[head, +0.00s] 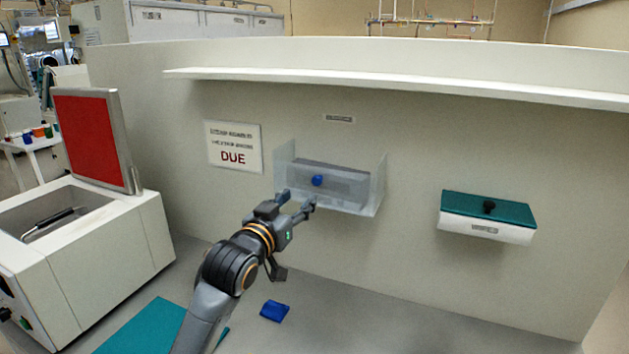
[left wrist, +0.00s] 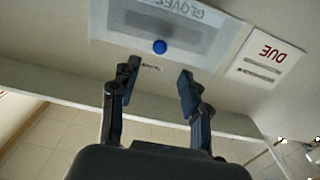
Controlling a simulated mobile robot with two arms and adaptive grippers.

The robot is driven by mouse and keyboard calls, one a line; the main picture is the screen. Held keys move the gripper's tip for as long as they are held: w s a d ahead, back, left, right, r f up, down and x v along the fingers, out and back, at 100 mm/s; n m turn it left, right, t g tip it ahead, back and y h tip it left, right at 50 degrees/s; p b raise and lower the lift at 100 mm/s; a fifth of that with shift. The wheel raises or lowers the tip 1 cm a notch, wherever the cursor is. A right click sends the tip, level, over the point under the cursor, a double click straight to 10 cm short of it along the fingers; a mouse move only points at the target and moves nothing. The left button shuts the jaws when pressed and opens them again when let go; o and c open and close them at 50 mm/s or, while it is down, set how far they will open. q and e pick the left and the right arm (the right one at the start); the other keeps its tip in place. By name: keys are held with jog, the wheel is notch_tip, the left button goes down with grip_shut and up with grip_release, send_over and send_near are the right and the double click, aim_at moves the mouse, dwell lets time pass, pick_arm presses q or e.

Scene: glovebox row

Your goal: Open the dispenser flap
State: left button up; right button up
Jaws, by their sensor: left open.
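The glove dispenser (head: 378,180) is a clear box on the back wall. Its grey flap (head: 345,188) carries a round blue knob (head: 317,180) and appears closed. In the left wrist view the dispenser (left wrist: 222,45) is upside down, lettered "GLOVES", with the blue knob (left wrist: 160,46) showing beyond and between the fingers. My left gripper (head: 297,199) is open and empty, just below and in front of the knob in the head view; its two fingers (left wrist: 158,78) stand apart in the left wrist view. Contact with the knob is not visible. My right gripper is not in view.
A teal-lidded box (head: 488,210) with a black knob is on the wall at right. A "DUE" sign (head: 233,147) hangs left of the dispenser. A shelf (head: 400,82) runs above. A white unit with a raised red lid (head: 88,138) stands left. A blue cloth (head: 274,311) lies below.

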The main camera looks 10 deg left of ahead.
aim_at(316, 182)
pick_arm(q)
jog(key=w, duration=0.3)
jog(key=w+d+p, duration=0.1)
jog(key=w, duration=0.4)
jog(key=shift+w+d+p, duration=0.3)
jog(key=shift+w+d, duration=0.05)
jog(key=shift+w, duration=0.2)
jog(key=shift+w+d+f, duration=0.1)
grip_shut()
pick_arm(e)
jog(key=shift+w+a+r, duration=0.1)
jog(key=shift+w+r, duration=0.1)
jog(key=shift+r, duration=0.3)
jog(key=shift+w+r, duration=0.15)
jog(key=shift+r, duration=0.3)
